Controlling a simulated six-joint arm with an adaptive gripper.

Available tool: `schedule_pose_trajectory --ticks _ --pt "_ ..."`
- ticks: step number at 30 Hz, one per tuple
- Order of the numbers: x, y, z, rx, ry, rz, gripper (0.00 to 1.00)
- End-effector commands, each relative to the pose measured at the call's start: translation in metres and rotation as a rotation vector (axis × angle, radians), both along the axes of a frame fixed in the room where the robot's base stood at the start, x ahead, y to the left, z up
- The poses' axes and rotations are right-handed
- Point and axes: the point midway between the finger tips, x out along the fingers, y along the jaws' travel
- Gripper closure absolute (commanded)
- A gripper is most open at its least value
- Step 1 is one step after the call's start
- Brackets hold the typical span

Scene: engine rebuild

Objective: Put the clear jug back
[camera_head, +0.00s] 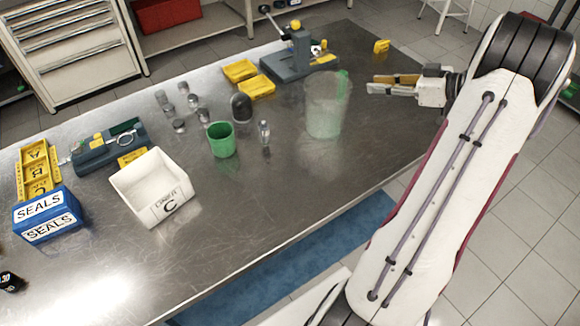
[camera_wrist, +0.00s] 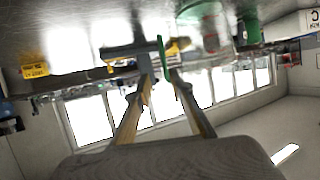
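The clear jug (camera_head: 322,112) stands upright on the metal bench, right of the middle in the head view. It is see-through, with a green handle (camera_head: 343,84) on the side toward my gripper. My gripper (camera_head: 370,84) is to the right of the jug, pointing at the handle, with a small gap between. Its two fingers are apart and empty. In the upside-down wrist view the green handle (camera_wrist: 161,52) lines up with the gap between the fingertips (camera_wrist: 160,68). The jug's body is hard to make out there.
A green cup (camera_head: 222,140), a small bottle (camera_head: 265,135) and a dark domed part (camera_head: 241,107) stand left of the jug. Behind are yellow trays (camera_head: 240,71) and a grey-blue fixture (camera_head: 300,62). A white bin (camera_head: 152,188) is farther left. The bench in front of the jug is clear.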

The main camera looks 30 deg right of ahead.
Motion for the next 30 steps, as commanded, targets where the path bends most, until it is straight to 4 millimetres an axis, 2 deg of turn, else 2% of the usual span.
schedule_pose_trajectory --ticks 8,12,18,25,30 --pt "0.054 0.006 0.045 -0.14 -0.051 -0.092 0.78" --pt "0.085 0.014 0.079 -0.231 -0.083 -0.17 0.78" --pt "0.117 0.031 0.127 -0.336 -0.119 -0.289 0.78" --pt "0.133 0.059 0.174 -0.414 -0.134 -0.423 0.78" --pt "0.131 0.085 0.201 -0.442 -0.123 -0.515 0.78"
